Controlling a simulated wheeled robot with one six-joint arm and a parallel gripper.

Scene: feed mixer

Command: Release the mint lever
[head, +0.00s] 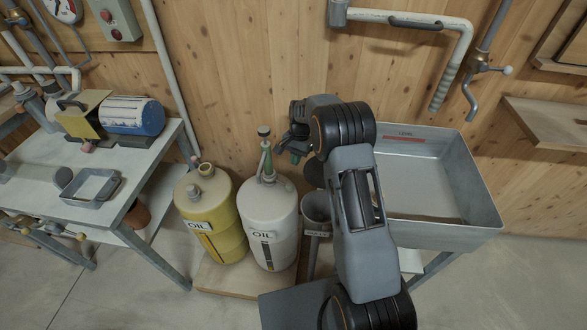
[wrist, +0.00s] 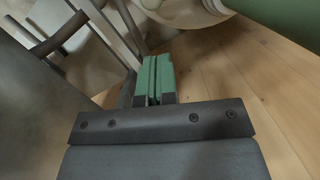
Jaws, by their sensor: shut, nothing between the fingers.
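A mint-green pump part (head: 268,166), seemingly the lever, stands on top of the white oil can in the head view. A grey-green arm with a dark knob rises beside it. My gripper (head: 294,151) is just right of this part, with a small gap visible in the head view. In the wrist view my gripper (wrist: 153,82) shows its green finger pads pressed together with nothing between them. A large green bar (wrist: 288,22) crosses the upper right corner there; I cannot tell whether it is the lever.
The white oil can (head: 269,222) stands beside a yellow oil can (head: 207,218) on a wooden board. A metal tray (head: 440,232) is right of my arm. A bench (head: 150,160) is at left. The wooden wall (head: 230,80) is close behind.

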